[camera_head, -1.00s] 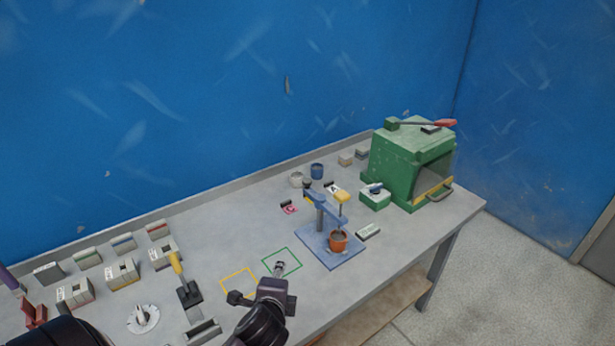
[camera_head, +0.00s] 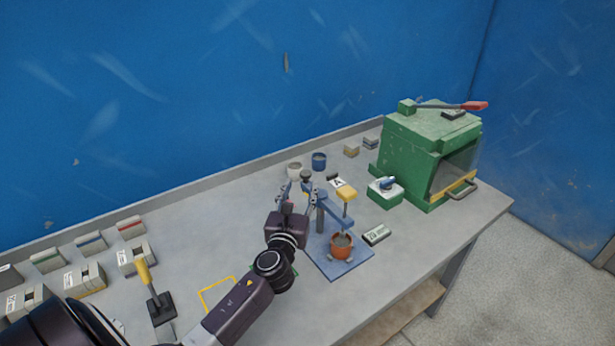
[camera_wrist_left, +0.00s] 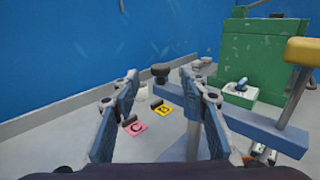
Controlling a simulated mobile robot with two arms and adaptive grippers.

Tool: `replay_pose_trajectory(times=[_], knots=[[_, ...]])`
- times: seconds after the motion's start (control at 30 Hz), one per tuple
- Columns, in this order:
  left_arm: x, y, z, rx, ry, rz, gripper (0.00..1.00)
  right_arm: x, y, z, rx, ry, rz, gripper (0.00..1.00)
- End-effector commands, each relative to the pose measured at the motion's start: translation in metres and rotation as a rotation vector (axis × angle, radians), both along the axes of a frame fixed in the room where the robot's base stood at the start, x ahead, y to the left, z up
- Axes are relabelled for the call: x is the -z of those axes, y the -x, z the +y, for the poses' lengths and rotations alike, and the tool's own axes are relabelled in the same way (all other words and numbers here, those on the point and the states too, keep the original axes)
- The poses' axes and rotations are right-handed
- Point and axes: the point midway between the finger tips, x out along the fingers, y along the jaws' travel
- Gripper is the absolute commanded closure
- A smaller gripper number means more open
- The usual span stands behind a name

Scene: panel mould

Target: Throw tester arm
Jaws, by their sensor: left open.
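The tester is a blue stand with a post (camera_head: 321,213) on a flat base (camera_head: 333,268). Its blue arm (camera_head: 338,219) also crosses the right of the left wrist view (camera_wrist_left: 255,130). A black knob (camera_head: 306,175) is at the arm's far end, and a yellow block (camera_head: 346,194) stands on a rod at the near side. An orange cup (camera_head: 342,247) sits on the base. My left gripper (camera_head: 298,190) is open and empty beside the post. In the left wrist view the knob (camera_wrist_left: 160,71) appears between the fingertips, apparently without contact. My right gripper is not in view.
A green oven-like box (camera_head: 420,145) with a red-ended lever stands at the right. A small green box (camera_head: 385,191) and a labelled block (camera_head: 376,234) lie near the tester. A yellow-handled lever (camera_head: 146,272) is at left.

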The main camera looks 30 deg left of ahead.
Motion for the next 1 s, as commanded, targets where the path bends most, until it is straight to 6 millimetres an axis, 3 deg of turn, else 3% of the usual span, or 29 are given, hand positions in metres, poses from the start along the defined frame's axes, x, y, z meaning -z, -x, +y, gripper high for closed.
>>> replay_pose_trajectory(times=[0.13, 0.27, 0.6, 1.0], knots=[[0.001, -0.008, 0.004, -0.001, -0.003, -0.001, 0.59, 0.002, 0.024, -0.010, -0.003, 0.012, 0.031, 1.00], [0.000, -0.025, 0.011, -0.001, 0.000, -0.001, 0.59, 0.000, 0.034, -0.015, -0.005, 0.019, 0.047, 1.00], [0.001, -0.065, 0.028, -0.002, 0.001, -0.001, 0.59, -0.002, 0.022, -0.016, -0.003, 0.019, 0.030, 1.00], [0.002, -0.072, 0.030, 0.000, 0.001, 0.000, 0.59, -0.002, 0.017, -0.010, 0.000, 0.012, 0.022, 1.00]])
